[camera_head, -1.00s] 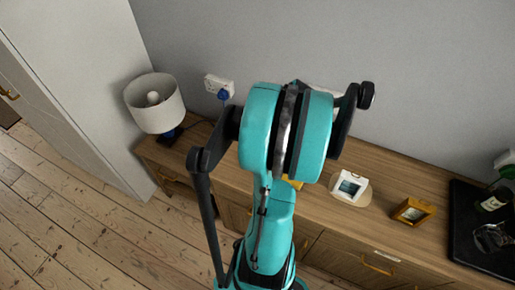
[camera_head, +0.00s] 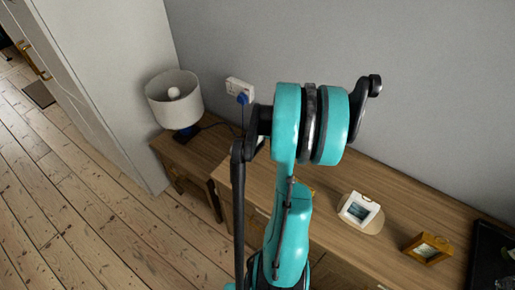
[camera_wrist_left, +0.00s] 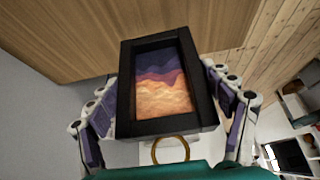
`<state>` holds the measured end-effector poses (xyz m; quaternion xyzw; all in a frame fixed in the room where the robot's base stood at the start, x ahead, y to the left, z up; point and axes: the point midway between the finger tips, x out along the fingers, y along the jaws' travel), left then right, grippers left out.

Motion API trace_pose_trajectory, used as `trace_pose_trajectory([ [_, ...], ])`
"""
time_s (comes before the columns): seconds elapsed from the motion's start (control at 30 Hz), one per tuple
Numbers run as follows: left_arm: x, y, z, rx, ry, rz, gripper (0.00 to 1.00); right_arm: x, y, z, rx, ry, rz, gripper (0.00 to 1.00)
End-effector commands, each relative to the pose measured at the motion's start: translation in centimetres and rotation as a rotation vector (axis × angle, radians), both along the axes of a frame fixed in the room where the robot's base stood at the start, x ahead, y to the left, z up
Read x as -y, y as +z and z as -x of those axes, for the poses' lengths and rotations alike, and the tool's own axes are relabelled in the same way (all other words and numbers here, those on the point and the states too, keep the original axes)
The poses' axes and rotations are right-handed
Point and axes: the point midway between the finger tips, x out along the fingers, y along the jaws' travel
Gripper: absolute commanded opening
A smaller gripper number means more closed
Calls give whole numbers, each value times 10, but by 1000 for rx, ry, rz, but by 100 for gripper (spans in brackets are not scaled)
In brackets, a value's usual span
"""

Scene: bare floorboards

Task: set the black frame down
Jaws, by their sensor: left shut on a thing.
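The black frame (camera_wrist_left: 127,92) holds a picture of purple and orange waves. In the left wrist view it sits between the fingers of my left gripper (camera_wrist_left: 160,88), which is shut on it. A wooden surface (camera_wrist_left: 100,30) shows beyond the frame's top edge; I cannot tell the gap between them. In the head view my teal arm fills the middle, and the black frame and the gripper are hidden. My right gripper is in neither view.
A wooden sideboard (camera_head: 325,215) along the wall bears a white frame (camera_head: 344,206) on a round board, a gold frame (camera_head: 427,247) and a black tray (camera_head: 487,258) at right. A lamp (camera_head: 174,98) stands on a lower side table (camera_head: 205,150) at left.

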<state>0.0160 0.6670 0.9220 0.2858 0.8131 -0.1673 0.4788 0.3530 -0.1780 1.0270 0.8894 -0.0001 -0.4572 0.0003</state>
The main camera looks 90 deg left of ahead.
Motion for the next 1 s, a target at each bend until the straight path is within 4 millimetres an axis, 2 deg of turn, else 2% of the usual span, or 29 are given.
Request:
trace_pose_trajectory([
  [0.13, -1, -11, 2, 0, -1, 0, 44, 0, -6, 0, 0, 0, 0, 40],
  [0.33, -1, -41, 2, 0, -1, 0, 44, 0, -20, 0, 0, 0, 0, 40],
  [0.7, -1, -44, 1, 0, -1, 0, 44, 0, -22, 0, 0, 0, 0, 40],
  [0.73, -1, -44, 1, 0, -1, 0, 83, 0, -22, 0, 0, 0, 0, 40],
  [0.8, -1, -43, 1, 0, -1, 0, 100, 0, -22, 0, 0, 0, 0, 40],
  [1.0, -1, -43, 1, 0, -1, 0, 100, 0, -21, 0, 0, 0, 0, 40],
])
